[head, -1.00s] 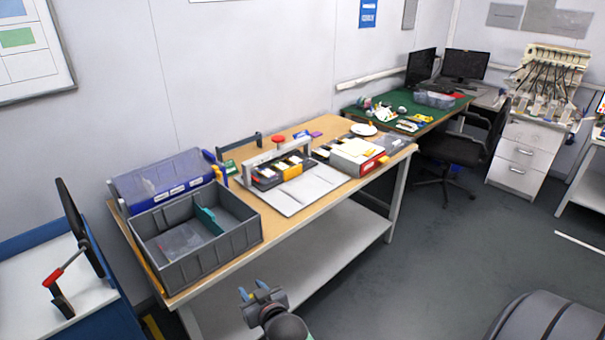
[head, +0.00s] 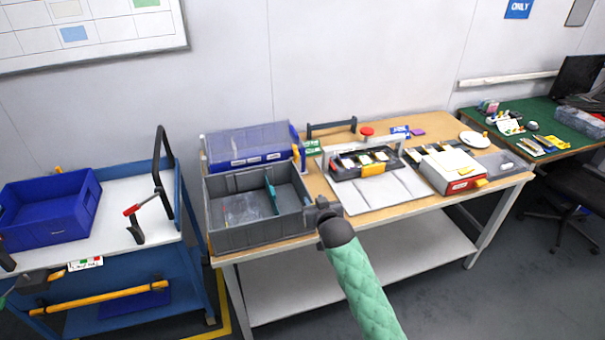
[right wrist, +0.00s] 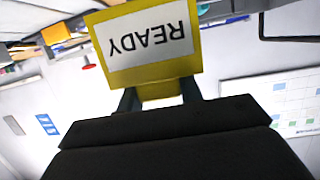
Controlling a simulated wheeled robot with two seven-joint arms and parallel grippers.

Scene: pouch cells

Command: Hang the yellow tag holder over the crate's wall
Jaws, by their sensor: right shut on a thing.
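The yellow tag holder (right wrist: 148,45) fills the top middle of the right wrist view, with a white card reading READY upside down. My right gripper (right wrist: 160,98) is shut on its lower part. In the head view, my right gripper (head: 322,207) appears by the front right corner of the grey crate (head: 262,236); whether it touches cannot be told, and the holder is hidden there. The grey crate stands open on the wooden bench, with a teal divider (head: 271,195) inside. A dark part at the left edge seems to be my left gripper (head: 38,280); its fingers are unclear.
A blue crate (head: 50,210) sits on the blue cart (head: 150,265) at the left, beside a red-handled clamp (head: 135,222). A lidded blue bin (head: 250,148) stands behind the grey crate. A black tray (head: 362,165) and white box (head: 450,170) occupy the bench's right.

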